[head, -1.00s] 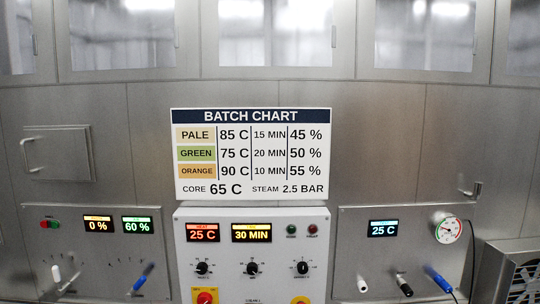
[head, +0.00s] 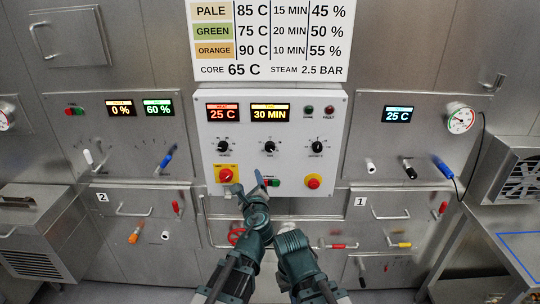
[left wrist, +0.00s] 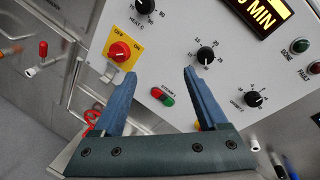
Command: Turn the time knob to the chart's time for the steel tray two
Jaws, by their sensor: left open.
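The time knob (head: 270,147) is the black middle knob on the white control panel (head: 331,140), under the display (head: 270,113) reading 30 MIN. It also shows in the left wrist view (left wrist: 205,55), beyond the right fingertip. The batch chart (head: 270,50) above lists pale 15 MIN, green 20 MIN, orange 10 MIN. I cannot make out a steel tray. My left gripper (head: 260,180) is in front of the panel, below the knob. In the left wrist view its two blue fingers (left wrist: 160,75) are apart with nothing between. My right arm stands beside it; its jaws cannot be made out.
The heat knob (head: 222,147) and steam knob (head: 317,147) flank the time knob. A red switch on yellow (head: 225,175), a red-green rocker (left wrist: 162,97) and a red button (head: 313,182) sit below. Doors labelled 2 (head: 102,197) and 1 (head: 361,201) are lower down.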

